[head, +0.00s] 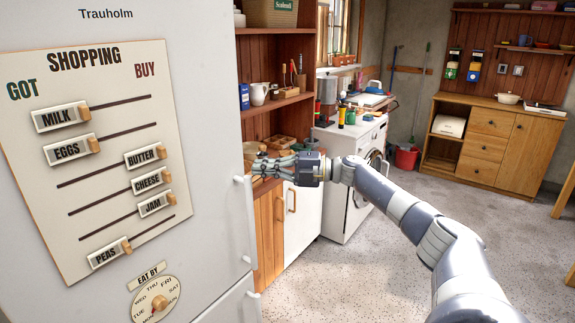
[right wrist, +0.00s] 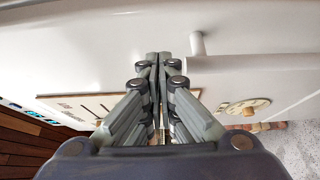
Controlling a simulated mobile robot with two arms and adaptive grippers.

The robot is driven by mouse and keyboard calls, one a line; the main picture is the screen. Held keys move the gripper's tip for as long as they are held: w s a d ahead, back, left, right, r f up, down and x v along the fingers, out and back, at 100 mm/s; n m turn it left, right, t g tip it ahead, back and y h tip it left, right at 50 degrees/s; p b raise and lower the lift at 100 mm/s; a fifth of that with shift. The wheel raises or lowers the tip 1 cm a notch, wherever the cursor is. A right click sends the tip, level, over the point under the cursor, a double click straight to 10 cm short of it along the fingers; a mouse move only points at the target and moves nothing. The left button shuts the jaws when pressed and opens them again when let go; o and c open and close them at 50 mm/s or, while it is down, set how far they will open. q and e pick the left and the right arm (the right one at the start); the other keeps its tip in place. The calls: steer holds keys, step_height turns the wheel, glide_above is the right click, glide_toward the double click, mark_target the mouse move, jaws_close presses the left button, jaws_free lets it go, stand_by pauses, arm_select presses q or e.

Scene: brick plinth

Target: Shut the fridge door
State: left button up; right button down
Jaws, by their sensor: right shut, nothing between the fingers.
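The white fridge door (head: 205,120) fills the left of the head view, with a vertical handle (head: 245,215) along its right edge. I cannot tell from here whether it is ajar or flush. My right gripper (head: 254,164) is level with the top of that handle, at the door's right edge. In the right wrist view its fingers (right wrist: 158,56) are together and empty, over a white fridge surface (right wrist: 80,45). A white handle post (right wrist: 197,43) is just right of the tips. I cannot tell whether the tips touch. My left gripper is out of view.
The door carries a shopping board (head: 100,225) with sliders and an eat-by dial (head: 158,302). A lower fridge door (head: 232,305) is below. Wooden shelves (head: 275,120) and a washing machine (head: 350,205) stand beyond. The speckled floor (head: 400,260) to the right is clear.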

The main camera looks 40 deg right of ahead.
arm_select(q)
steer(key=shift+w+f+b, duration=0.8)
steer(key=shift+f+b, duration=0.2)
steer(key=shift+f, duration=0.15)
arm_select(e)
steer(key=d, duration=0.7)
steer(key=shift+f, duration=0.25)
steer(key=shift+s+d, duration=0.1)
